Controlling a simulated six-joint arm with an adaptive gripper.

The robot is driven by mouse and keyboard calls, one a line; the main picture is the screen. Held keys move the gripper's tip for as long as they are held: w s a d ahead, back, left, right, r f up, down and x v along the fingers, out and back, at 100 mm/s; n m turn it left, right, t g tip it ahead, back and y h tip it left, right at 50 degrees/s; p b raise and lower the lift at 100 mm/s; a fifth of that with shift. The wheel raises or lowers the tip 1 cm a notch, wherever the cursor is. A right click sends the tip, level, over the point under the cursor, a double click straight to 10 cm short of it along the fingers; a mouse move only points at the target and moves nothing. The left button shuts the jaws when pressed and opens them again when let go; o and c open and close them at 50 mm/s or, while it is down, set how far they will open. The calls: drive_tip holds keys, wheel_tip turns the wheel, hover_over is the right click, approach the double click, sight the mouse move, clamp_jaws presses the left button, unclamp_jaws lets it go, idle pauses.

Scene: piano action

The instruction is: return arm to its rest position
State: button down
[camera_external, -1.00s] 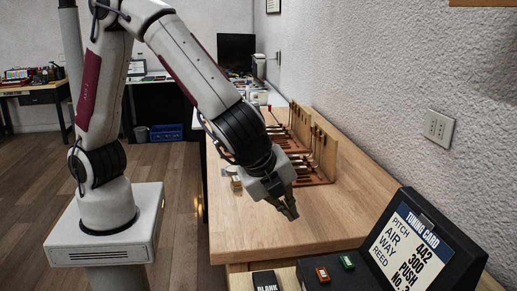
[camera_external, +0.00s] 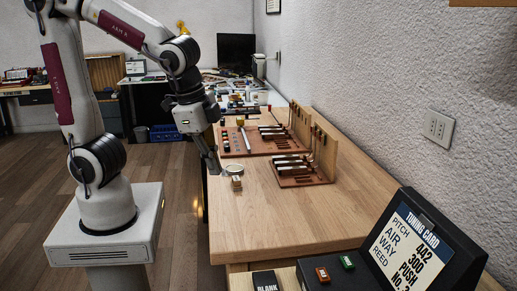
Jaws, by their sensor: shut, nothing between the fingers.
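My gripper (camera_external: 215,171) points down near the left edge of the wooden workbench (camera_external: 290,222). Its fingers are shut with nothing between them.
The bench's front middle is clear.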

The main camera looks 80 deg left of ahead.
drive_tip(key=s+a+r+n+t+h, duration=0.1)
drive_tip(key=s+a+r+n+t, duration=0.2)
drive_tip(key=s+a+r+n, duration=0.2)
drive_tip(key=shift+s+a+r+n, duration=0.35)
drive_tip(key=shift+s+r, duration=0.2)
drive_tip(key=shift+s, duration=0.5)
idle(0.9)
